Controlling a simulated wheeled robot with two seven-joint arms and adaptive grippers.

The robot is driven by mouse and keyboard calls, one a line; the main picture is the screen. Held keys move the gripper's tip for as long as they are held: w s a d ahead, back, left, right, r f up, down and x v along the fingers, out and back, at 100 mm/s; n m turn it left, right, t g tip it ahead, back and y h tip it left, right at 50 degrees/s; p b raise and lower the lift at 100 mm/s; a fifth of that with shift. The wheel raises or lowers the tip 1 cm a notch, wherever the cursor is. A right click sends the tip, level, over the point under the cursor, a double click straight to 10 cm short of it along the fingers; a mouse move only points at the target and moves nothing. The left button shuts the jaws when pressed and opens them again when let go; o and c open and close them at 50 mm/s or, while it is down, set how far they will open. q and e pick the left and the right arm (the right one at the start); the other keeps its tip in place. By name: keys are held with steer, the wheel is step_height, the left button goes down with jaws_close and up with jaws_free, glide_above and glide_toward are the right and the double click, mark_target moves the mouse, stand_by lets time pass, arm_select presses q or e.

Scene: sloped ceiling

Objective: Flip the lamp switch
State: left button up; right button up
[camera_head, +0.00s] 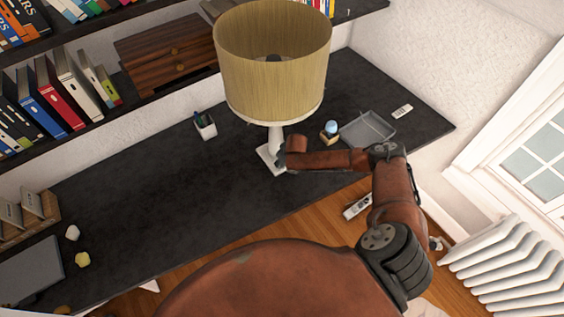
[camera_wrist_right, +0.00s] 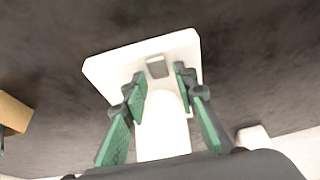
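The lamp stands on the dark desk, with a yellowish drum shade (camera_head: 272,75) above a white stem and square base (camera_head: 268,163). In the right wrist view, the white base (camera_wrist_right: 110,70) lies ahead, with a small grey switch (camera_wrist_right: 157,67) on it. My right gripper (camera_head: 282,158) is low beside the lamp's stem, partly hidden by its own arm. In the wrist view my right gripper's green-padded fingers (camera_wrist_right: 162,82) are apart, with the white stem (camera_wrist_right: 163,130) showing between them. I cannot tell whether they touch the lamp. My left gripper is not in view.
A pen cup (camera_head: 204,125) stands left of the lamp. A grey tray (camera_head: 368,128) and a small blue-topped item (camera_head: 331,127) are to its right. A bookshelf (camera_head: 60,125) and wooden drawers (camera_head: 170,55) are behind. The desk's left-middle (camera_head: 140,185) is clear.

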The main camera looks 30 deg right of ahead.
jaws_close()
steer(key=shift+s+f+t+p, duration=0.1)
steer(key=shift+s+t+p, duration=0.25)
steer(key=shift+t+p, duration=0.3)
steer(key=shift+s+f+t, duration=0.15)
steer(key=shift+t, duration=0.6)
steer(key=shift+a+b, duration=0.1)
steer(key=shift+b, duration=0.3)
steer(key=shift+r+t, duration=0.2)
steer(key=shift+t, duration=0.3)
